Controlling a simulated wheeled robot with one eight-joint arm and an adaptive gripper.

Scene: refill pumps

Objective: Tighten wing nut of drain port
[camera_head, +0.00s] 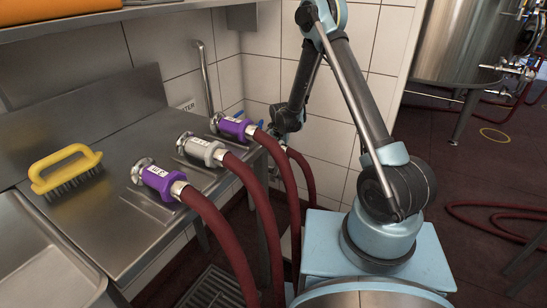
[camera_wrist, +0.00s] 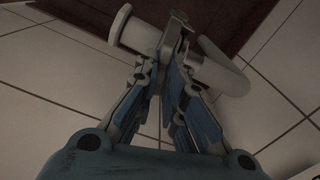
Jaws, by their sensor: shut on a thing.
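In the wrist view, my gripper (camera_wrist: 170,62) has its two blue-grey fingers close together, shut on the small metal wing nut (camera_wrist: 180,18) of a pipe clamp. The drain port (camera_wrist: 135,32) is a pale metal pipe end with a round flange, reaching to the left of the fingertips. A curved metal piece (camera_wrist: 222,72) shows to the right of them. The view is dim, and the fingers hide part of the nut and clamp. In the head view my gripper (camera_head: 280,138) is low by the tiled wall, behind the hoses, and its fingertips are mostly hidden.
Dark red hoses (camera_head: 232,245) run down from purple and grey couplings (camera_head: 158,181) on the steel counter (camera_head: 110,215), close to my gripper. A yellow brush (camera_head: 65,172) lies on the counter. White tiled wall (camera_head: 272,70) stands behind. A steel tank (camera_head: 450,45) is at right.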

